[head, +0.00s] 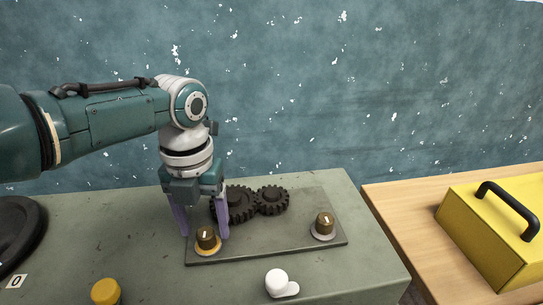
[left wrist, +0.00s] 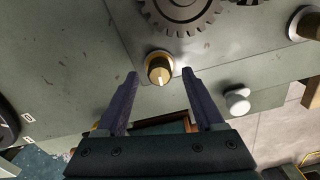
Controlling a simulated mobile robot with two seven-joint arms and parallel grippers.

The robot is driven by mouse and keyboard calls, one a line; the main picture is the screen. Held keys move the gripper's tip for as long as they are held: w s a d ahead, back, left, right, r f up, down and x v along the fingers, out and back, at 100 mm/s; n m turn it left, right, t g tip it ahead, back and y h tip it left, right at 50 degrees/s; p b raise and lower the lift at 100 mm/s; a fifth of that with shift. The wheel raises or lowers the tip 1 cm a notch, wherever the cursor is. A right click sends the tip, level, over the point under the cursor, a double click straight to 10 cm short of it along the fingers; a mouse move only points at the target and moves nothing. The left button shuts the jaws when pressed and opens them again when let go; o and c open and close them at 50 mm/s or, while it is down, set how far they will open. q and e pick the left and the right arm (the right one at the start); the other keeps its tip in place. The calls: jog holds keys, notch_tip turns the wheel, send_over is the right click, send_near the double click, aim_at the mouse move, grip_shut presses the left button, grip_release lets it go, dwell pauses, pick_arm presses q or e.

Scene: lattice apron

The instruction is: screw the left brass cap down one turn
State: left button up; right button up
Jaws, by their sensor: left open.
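The left brass cap (head: 206,236) stands on a yellow ring at the front left of the dark plate (head: 275,252). A white mark shows on its top. It also shows in the left wrist view (left wrist: 158,67), just beyond and between the fingertips. My left gripper (head: 203,235) is open and points down, with one purple finger on each side of the cap. In the left wrist view the fingers (left wrist: 160,74) look apart from the cap. A second brass cap (head: 324,221) stands on a grey ring at the plate's right. My right gripper is not in view.
Two dark meshed gears (head: 270,200) lie on the plate behind the left cap. A white knob (head: 277,281) and a yellow button (head: 105,291) are at the front of the green bench (head: 365,270). A yellow toolbox (head: 490,225) stands on the wooden table (head: 405,212) at right.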

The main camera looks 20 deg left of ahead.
aim_at(205, 232)
pick_arm(q)
notch_tip(205, 232, up, 9)
jog(key=p, duration=0.2)
dwell(0.4)
